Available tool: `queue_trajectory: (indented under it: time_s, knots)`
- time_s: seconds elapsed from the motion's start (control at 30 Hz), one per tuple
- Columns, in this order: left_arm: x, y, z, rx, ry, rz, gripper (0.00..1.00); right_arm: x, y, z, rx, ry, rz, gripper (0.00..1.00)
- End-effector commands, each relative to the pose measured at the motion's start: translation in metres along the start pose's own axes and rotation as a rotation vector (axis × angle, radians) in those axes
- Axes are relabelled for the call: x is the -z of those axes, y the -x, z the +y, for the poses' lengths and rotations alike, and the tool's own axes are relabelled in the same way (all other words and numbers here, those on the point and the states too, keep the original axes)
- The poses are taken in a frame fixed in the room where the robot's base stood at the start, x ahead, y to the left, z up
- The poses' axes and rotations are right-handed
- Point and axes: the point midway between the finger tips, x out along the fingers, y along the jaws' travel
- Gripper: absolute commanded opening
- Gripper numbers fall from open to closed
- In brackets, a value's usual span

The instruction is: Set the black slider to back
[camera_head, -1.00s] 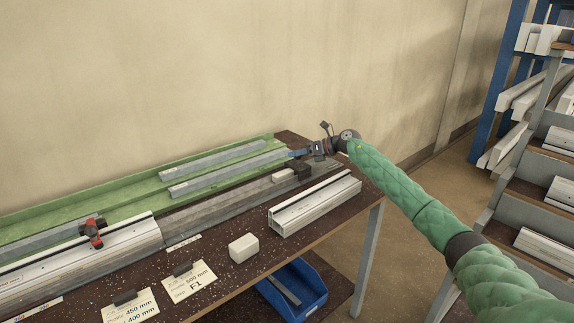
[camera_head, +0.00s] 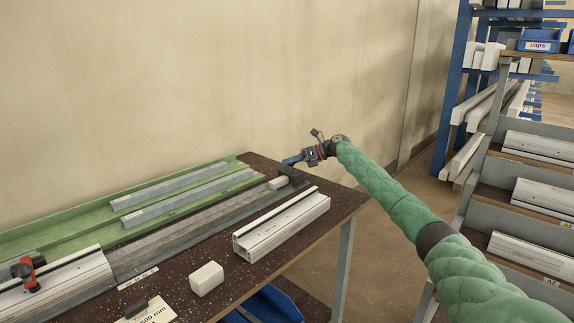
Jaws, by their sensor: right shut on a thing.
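The black slider (camera_head: 294,177) sits at the right end of the grey rail (camera_head: 185,222) on the bench, with a pale block (camera_head: 277,183) against its left side. My right gripper (camera_head: 289,161) reaches in from the right, just above and behind the slider. It is shut on the slider; the exact contact is small and partly hidden. My left gripper is not in view.
A white profile (camera_head: 283,224) and a white block (camera_head: 207,279) lie in front of the rail. Green trays (camera_head: 75,218) run behind it. A red-handled clamp (camera_head: 30,275) stands at the left. A stepped rack (camera_head: 487,203) stands at the right.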

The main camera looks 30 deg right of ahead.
Motion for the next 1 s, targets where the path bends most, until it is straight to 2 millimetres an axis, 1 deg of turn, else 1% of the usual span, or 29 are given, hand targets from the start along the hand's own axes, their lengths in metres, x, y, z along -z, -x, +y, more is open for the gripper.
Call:
queue_trajectory:
  time_s: [0.03, 0.3, 0.33, 0.4, 0.43, 0.77, 0.87, 1.0]
  knots:
    - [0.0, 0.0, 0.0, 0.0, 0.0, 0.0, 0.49, -0.002, 0.004, -0.002, 0.006, 0.0, -0.004, 0.0]
    - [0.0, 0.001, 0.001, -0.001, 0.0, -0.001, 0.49, -0.003, 0.005, -0.003, 0.009, 0.001, -0.006, 0.0]
    - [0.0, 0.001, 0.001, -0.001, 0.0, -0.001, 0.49, -0.003, 0.005, -0.003, 0.009, 0.001, -0.006, 0.33]
    - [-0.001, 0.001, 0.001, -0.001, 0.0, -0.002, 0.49, -0.003, 0.005, -0.002, 0.008, 0.001, -0.006, 0.47]
    - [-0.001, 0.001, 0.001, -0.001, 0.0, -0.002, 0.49, -0.003, 0.005, -0.002, 0.008, 0.001, -0.005, 0.48]
    - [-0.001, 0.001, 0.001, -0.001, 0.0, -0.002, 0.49, -0.002, 0.005, -0.001, 0.005, 0.001, -0.004, 0.48]
    - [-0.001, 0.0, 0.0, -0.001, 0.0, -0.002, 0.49, -0.002, 0.01, -0.002, 0.005, 0.001, -0.004, 0.48]
    - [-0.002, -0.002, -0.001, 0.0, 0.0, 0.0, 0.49, -0.001, 0.026, -0.003, 0.007, 0.001, -0.003, 0.48]
